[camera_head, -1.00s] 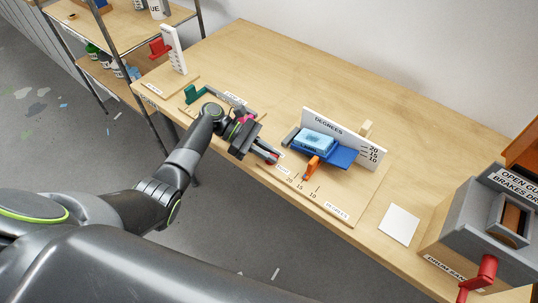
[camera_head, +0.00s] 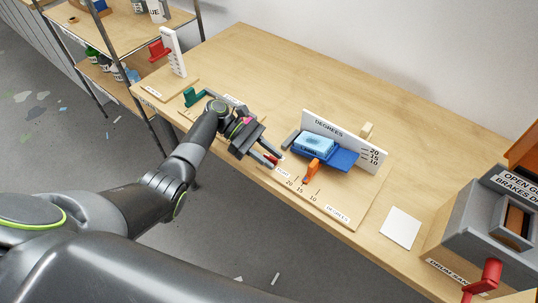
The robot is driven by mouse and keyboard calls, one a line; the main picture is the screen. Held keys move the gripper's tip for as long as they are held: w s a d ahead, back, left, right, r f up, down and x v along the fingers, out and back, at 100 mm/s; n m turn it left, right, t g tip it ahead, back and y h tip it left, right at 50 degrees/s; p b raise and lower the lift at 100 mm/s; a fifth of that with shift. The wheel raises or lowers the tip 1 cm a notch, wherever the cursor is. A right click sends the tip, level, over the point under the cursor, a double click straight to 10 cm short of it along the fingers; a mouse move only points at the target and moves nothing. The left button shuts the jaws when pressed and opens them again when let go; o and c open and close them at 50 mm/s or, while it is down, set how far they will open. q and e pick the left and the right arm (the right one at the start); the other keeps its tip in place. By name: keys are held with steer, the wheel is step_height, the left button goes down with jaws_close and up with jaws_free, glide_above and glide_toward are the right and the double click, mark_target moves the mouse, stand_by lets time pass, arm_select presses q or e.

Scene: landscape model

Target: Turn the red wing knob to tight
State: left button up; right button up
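The red wing knob (camera_head: 271,158) is a small red piece at the near left edge of the degrees board (camera_head: 345,213), mostly hidden by my gripper. A small white label (camera_head: 283,171) lies just to its right; I cannot read it. My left gripper (camera_head: 274,159) is open, with its two dark fingers apart and the red knob showing between their tips. I cannot tell whether either finger touches it. My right gripper is not in view.
On the board are a blue block (camera_head: 314,144), an orange pointer (camera_head: 312,172) and an upright degrees scale (camera_head: 345,137). A green part (camera_head: 194,97) stands behind my wrist. A white card (camera_head: 400,228) and a grey machine with a red handle (camera_head: 487,277) are at the right.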

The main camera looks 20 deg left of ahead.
arm_select(q)
steer(key=shift+a, duration=0.1)
steer(key=b+v, duration=0.3)
steer(key=v, duration=1.3)
steer(key=shift+w, duration=0.1)
steer(key=shift+w+a+r, duration=0.1)
steer(key=shift+a+r, duration=0.1)
steer(key=shift+a, duration=0.4)
steer(key=shift+o, duration=0.6)
